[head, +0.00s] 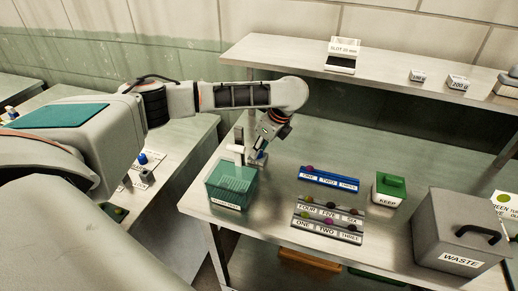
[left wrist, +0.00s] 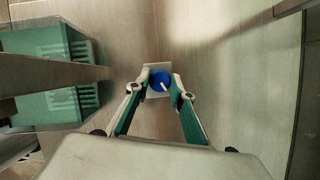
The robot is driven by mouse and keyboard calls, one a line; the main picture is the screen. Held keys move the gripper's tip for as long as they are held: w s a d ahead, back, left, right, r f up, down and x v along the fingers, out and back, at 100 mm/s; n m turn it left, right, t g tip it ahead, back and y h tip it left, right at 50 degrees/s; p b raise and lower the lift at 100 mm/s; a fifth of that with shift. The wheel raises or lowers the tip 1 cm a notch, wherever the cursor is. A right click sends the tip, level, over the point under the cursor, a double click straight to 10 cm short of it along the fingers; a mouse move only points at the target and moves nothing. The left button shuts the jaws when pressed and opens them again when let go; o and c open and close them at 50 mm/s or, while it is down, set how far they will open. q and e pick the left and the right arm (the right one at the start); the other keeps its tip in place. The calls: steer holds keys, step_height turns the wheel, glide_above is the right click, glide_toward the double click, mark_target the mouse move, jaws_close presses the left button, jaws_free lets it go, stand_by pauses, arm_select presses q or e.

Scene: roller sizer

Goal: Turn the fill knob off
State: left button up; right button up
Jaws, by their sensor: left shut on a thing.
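The fill knob is a round blue knob (left wrist: 158,80) with a white pointer mark, on a pale square plate (left wrist: 151,94). In the left wrist view the mark slants down to the right. My left gripper (left wrist: 161,83) has its two fingers on either side of the knob, shut on it. In the head view the left gripper (head: 258,157) reaches down behind the green basket, and the knob is mostly hidden by it. My right gripper is not in view.
The green basket (head: 229,201) stands close beside the left gripper. Blue (head: 330,179) and grey labelled racks with small coloured balls lie to the right. A green KEEP box (head: 389,188) and a grey WASTE bin (head: 448,240) stand farther right. A shelf (head: 290,52) runs above the back.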

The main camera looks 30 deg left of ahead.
arm_select(q)
steer(key=shift+w+n+g, duration=0.1)
steer(key=shift+n+g, duration=0.5)
steer(key=shift+n, duration=0.9)
steer(key=o, duration=1.1)
steer(key=v, duration=1.2)
steer(key=shift+o, duration=0.2)
steer(key=shift+a, duration=0.1)
